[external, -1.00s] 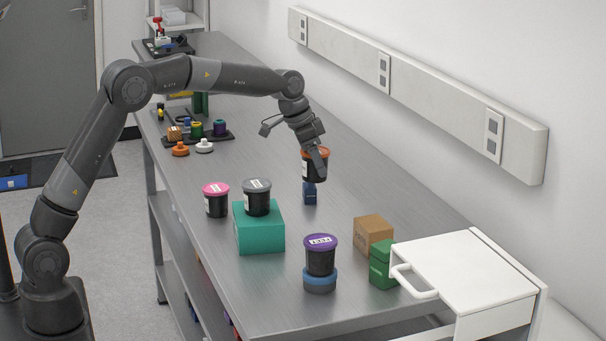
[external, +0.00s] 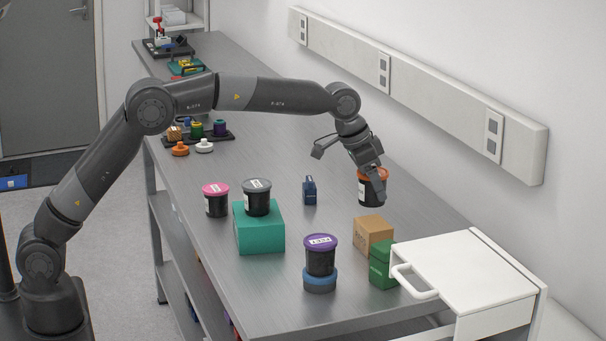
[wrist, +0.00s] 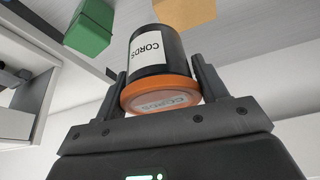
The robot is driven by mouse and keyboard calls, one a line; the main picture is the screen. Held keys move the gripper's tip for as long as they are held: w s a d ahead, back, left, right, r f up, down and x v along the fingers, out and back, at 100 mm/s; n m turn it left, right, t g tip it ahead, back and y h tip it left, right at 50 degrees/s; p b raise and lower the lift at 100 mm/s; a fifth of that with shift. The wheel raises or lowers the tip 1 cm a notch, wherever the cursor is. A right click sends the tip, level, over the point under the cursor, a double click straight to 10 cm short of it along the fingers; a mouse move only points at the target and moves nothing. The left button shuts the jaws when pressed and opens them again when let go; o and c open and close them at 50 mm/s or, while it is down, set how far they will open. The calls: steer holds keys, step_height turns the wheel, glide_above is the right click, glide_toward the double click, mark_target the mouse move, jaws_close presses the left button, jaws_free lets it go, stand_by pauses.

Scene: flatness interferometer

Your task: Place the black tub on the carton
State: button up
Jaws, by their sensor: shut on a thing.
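My gripper (external: 371,174) is shut on a black tub (external: 371,193) with an orange lid, held in the air by its lid end. In the wrist view the tub (wrist: 153,52) sits between the two fingers (wrist: 160,85), and its white label reads CORDS. The carton (external: 373,235), a plain brown box, stands on the bench below and slightly in front of the tub in the external view; nothing rests on it. The carton (wrist: 185,10) also shows in part at the top of the wrist view, apart from the tub.
A green box (external: 381,266) and a white drawer unit (external: 465,268) stand beside the carton. Other black tubs have a purple lid (external: 320,241), a grey lid (external: 257,198) on a teal box (external: 259,236), and a pink lid (external: 216,201). A small blue object (external: 310,190) stands behind.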

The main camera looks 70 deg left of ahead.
steer(key=w+a+f, duration=0.2)
steer(key=a, duration=0.1)
steer(key=w+a+f, duration=0.1)
steer(key=a, duration=0.1)
steer(key=shift+w+f, duration=0.1)
steer(key=shift+f, duration=2.1)
steer(key=shift+f, duration=0.15)
steer(key=o, duration=1)
